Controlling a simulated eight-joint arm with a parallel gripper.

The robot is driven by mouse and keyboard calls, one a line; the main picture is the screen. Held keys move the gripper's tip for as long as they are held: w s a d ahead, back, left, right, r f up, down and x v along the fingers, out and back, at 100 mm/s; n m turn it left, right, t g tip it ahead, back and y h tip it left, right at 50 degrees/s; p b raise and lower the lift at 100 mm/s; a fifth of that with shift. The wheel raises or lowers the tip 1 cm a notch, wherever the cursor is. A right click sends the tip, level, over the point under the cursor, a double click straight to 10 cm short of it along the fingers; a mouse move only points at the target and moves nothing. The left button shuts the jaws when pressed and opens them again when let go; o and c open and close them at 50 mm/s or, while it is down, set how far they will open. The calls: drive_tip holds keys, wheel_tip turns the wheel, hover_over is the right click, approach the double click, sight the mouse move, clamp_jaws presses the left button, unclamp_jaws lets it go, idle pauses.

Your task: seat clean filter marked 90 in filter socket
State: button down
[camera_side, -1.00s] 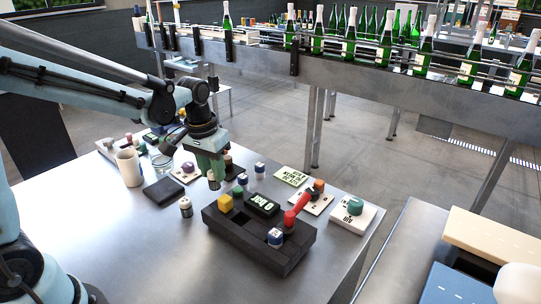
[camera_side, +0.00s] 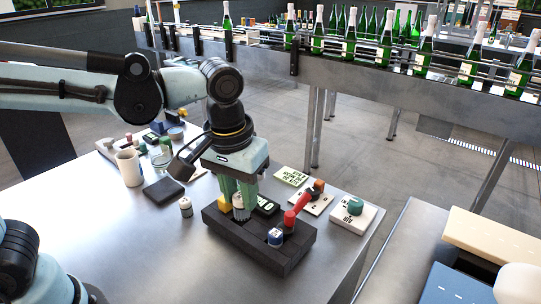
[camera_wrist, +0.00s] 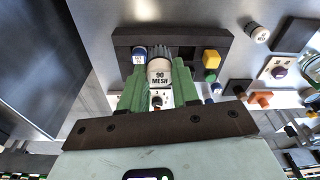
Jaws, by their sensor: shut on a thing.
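My gripper (camera_wrist: 157,80) has two green fingers shut on a pale cylindrical filter (camera_wrist: 159,74) labelled "90 MESH", with a ridged grey end. In the side view my gripper (camera_side: 239,194) and the filter (camera_side: 239,207) are over the left-middle part of a black block (camera_side: 262,251). The block (camera_wrist: 124,37) lies beyond the fingertips in the wrist view. I cannot tell whether the filter touches the block. The filter socket is not clearly visible; the gripper and filter cover part of the block.
A white pad with a green knob (camera_side: 355,208) is at right.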

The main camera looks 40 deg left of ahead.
drive_tip(key=s+d, duration=0.3)
approach(243, 224)
drive_tip(key=shift+w, duration=0.25)
drive_tip(key=shift+f, duration=2)
drive_tip(key=shift+f, duration=0.15)
drive_tip(key=c, duration=1.1)
unclamp_jaws()
